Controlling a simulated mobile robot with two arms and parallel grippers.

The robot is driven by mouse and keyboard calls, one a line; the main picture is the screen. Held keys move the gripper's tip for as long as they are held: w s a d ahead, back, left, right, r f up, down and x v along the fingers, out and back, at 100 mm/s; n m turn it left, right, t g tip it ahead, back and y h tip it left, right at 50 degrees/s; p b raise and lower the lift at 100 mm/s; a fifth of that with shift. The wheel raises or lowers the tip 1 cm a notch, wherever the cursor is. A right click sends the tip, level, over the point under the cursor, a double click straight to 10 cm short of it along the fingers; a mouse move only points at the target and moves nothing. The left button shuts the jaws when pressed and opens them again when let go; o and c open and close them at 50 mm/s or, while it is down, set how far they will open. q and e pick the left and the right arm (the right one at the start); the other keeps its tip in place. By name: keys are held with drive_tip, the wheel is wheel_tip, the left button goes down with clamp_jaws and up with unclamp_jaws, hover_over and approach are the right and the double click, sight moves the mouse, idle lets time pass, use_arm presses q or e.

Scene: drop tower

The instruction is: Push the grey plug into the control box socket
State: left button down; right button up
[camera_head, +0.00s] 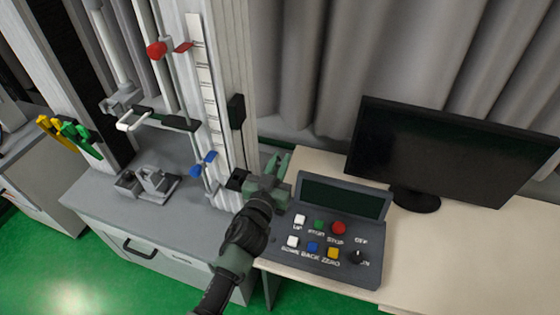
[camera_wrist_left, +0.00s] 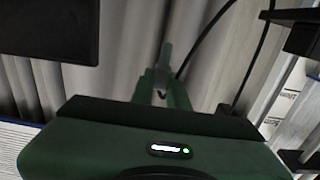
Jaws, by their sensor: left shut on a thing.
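The dark grey control box (camera_head: 372,268) stands on the front left of the light table, with a dark screen and several buttons. My left gripper (camera_head: 278,166) is just beyond the box's back left corner, its green fingers pointing away toward the curtain. In the left wrist view the fingers (camera_wrist_left: 166,82) are closed together on something small. A thin black cable (camera_wrist_left: 203,38) runs up close beside the fingertips. The socket does not show in either view. My right gripper is out of view.
A black monitor (camera_head: 450,165) stands behind the box to the right. The tower column (camera_head: 226,90) with its scale, red and blue clamps, and a grey bench (camera_head: 120,228) are to the left. The table right of the box is clear.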

use_arm(q)
drive_tip(key=shift+f+b, duration=9)
drive_tip(key=shift+f, duration=0.6)
drive_tip(key=shift+f, duration=0.15)
drive_tip(key=c, duration=1.3)
unclamp_jaws()
drive_tip(key=shift+s, duration=0.1)
drive_tip(key=v, duration=0.7)
drive_tip(key=shift+s+a, duration=0.1)
drive_tip(key=shift+s, duration=0.2)
